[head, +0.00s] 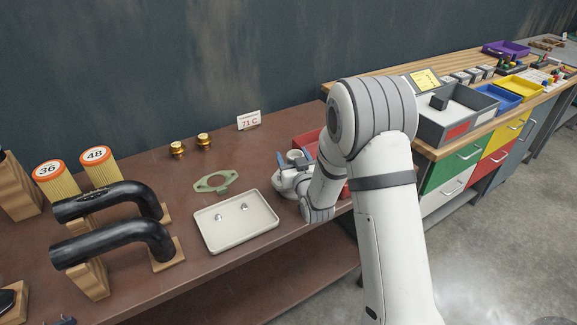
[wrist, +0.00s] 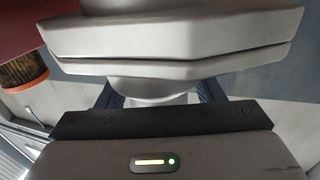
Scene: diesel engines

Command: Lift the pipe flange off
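A light grey metal part with a thick two-layered plate, which I take to be the pipe flange (wrist: 175,40), fills the upper wrist view. My arm hides part of this area. A green gasket plate (head: 215,182) lies flat on the bench behind the tray.
A cream tray (head: 240,244) holds two small metal pieces. A red bin (head: 306,141) is partly hidden behind my gripper. Black bent pipes (head: 110,238) and filters (head: 98,166) stand left. A 71 C card (head: 249,120) and two brass parts (head: 190,146) stand behind.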

